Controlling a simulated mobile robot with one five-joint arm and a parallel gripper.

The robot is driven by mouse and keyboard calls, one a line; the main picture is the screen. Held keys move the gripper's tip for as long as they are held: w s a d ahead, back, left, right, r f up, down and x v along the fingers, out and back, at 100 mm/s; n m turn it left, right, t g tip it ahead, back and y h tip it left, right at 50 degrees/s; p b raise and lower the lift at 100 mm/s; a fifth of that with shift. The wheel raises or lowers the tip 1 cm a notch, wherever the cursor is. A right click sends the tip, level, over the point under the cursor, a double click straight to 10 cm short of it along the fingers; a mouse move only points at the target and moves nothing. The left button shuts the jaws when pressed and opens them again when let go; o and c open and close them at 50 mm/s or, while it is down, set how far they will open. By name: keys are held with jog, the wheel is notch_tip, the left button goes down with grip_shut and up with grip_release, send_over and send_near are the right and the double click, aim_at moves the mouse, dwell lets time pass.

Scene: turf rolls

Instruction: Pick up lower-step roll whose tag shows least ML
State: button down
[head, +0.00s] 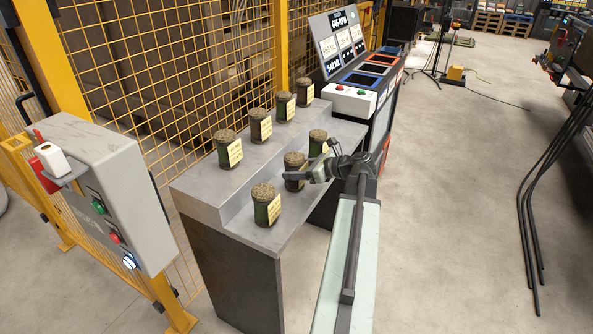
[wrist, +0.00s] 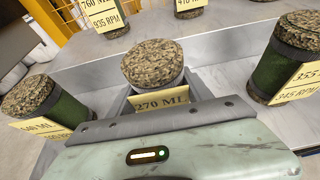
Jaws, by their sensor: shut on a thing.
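Three upright turf rolls with brown tops and yellow tags are at the lower step (head: 262,236). My gripper (head: 293,177) is shut on the middle roll (head: 292,159), whose tag reads 270 ML in the wrist view (wrist: 152,62). My gripper's plate hides the lower part of that tag and the roll's base, so I cannot tell whether it touches the step. The near roll (head: 264,193) shows at left in the wrist view (wrist: 30,97); its tag is partly cut off. The far roll (head: 317,136) shows at right (wrist: 283,62), its tag reading 355 and 345 RPM.
Several more tagged rolls stand on the upper step (head: 207,165), one reading 760 ML, 935 RPM (wrist: 88,12). A yellow mesh fence (head: 165,70) is behind. A control panel with screens (head: 340,45) stands at the far end. A grey switch box (head: 95,180) is at left. Open floor lies right.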

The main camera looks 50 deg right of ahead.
aim_at(296, 160)
notch_tip(296, 160, up, 4)
jog(key=p, duration=0.3)
jog(key=shift+f, duration=0.2)
jog(key=s+d+r+p, duration=0.1)
jog(key=s+d, duration=1)
jog(key=shift+s, duration=0.25)
